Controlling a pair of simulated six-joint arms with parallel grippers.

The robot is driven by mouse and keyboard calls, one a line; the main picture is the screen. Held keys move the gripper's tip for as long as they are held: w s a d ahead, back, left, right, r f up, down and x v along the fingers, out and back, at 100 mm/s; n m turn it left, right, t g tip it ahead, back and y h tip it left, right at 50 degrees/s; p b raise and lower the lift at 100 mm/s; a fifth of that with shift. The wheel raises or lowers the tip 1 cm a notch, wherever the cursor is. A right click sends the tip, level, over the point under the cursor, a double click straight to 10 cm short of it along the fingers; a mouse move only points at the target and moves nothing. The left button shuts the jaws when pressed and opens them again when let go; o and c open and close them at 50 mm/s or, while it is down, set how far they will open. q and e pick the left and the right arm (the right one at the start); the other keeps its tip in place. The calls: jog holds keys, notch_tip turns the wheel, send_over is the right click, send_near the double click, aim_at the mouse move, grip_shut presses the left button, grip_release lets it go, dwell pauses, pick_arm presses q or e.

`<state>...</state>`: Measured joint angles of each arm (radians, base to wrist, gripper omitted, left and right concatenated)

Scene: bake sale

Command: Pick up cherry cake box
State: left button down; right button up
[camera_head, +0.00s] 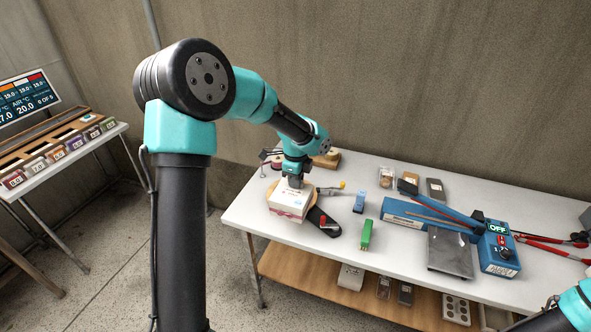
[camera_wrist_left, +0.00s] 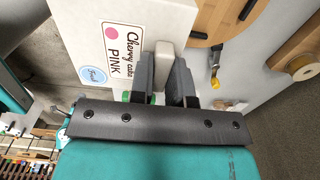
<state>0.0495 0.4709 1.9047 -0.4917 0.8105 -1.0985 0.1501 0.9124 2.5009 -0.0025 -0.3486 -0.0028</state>
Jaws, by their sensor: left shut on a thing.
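The cherry cake box (camera_head: 289,201) is white with a pink band low on its side, at the left part of the white table. In the left wrist view the box (camera_wrist_left: 175,18) shows its label "Cherry cake PINK" and a round blue sticker. My left gripper (camera_head: 294,181) is above the box, pointing down. In the left wrist view its fingers (camera_wrist_left: 164,82) are shut on a small beige grip on the box's top. The box is over a round wooden board (camera_head: 273,191); I cannot tell whether they touch. My right gripper is out of view.
A black-handled tool (camera_head: 321,221), a blue stapler-like item (camera_head: 359,201) and a green one (camera_head: 366,234) lie right of the box. A blue device (camera_head: 497,250) and a grey plate (camera_head: 450,252) stand farther right. A wooden shelf (camera_head: 300,272) is below.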

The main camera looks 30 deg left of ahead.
aim_at(296, 196)
pick_arm(q)
jog(key=s+d, duration=0.1)
jog(key=s, duration=0.1)
jog(key=s+d, duration=0.1)
jog(key=s, duration=0.1)
jog(key=shift+d+r, duration=0.2)
jog(key=shift+d, duration=0.1)
jog(key=shift+w+d+r+n, duration=0.2)
jog(key=shift+d+r+n, duration=0.2)
jog(key=shift+r+n, duration=0.1)
jog(key=w+d+r+n, duration=0.3)
jog(key=d+r+n, duration=0.8)
jog(key=n, duration=0.4)
jog(key=shift+d+r, duration=0.2)
jog(key=shift+r, duration=0.65)
